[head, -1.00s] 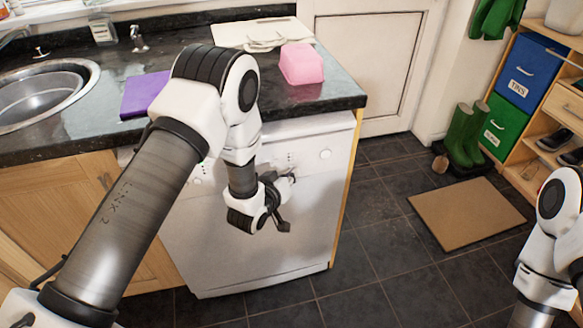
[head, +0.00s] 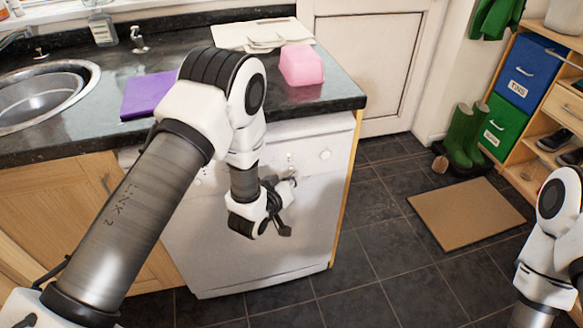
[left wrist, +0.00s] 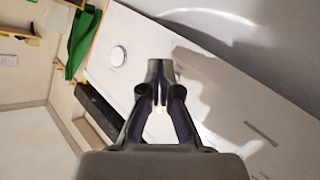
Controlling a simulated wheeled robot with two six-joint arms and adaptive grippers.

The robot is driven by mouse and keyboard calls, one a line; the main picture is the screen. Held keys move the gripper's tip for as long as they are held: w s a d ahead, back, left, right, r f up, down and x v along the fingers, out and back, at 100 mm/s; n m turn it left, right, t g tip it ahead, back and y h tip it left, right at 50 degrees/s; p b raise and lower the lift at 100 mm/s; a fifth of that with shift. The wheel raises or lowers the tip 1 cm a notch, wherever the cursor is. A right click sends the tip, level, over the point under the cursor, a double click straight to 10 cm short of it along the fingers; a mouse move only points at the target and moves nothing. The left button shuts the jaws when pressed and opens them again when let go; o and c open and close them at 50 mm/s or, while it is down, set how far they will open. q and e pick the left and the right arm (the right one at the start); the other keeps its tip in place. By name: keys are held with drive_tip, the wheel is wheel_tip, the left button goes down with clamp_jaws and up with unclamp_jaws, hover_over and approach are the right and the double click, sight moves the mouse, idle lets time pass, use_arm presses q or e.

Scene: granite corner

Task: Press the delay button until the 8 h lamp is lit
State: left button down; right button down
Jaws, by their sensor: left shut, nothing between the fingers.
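The white dishwasher (head: 300,235) stands under the counter, with its control panel along the top edge. A round white knob (head: 325,154) sits at the panel's right end; it also shows in the left wrist view (left wrist: 118,56). Small marks or controls (head: 290,158) show left of the knob, too small to read. I cannot tell which is the delay button or whether the 8 h lamp is lit. My left gripper (head: 292,182) is shut and empty in front of the panel, just below these marks. In the left wrist view its fingertips (left wrist: 160,70) hide part of the panel; contact is unclear.
The black counter (head: 325,98) overhangs the panel and holds a pink block (head: 301,65), a purple cloth (head: 147,94) and white boards. A brown mat (head: 466,213) and green boots (head: 466,133) are on the floor. The tiled floor before the dishwasher is clear.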

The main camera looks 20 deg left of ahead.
use_arm(q)
drive_tip(key=shift+s+d+p, duration=0.3)
drive_tip(key=shift+s+d, duration=0.4)
drive_tip(key=shift+s, duration=0.35)
drive_tip(key=shift+s+d+p, duration=0.3)
drive_tip(key=shift+s+d, duration=0.4)
drive_tip(key=shift+s, duration=0.35)
drive_tip(key=s+a+f+m+g+p, duration=0.1)
drive_tip(key=s+g, duration=0.4)
drive_tip(key=s, duration=0.6)
drive_tip(key=s+a+f+m+g+y+p, duration=0.1)
drive_tip(key=s+a+f+g+p, duration=0.3)
drive_tip(key=s, duration=0.7)
drive_tip(key=s+a+f+m+g+y+p, duration=0.1)
drive_tip(key=s+g, duration=0.4)
drive_tip(key=s, duration=0.6)
drive_tip(key=shift+a+f+g+p, duration=0.3)
drive_tip(key=shift+a+f+p, duration=0.55)
drive_tip(key=shift+a+p, duration=0.25)
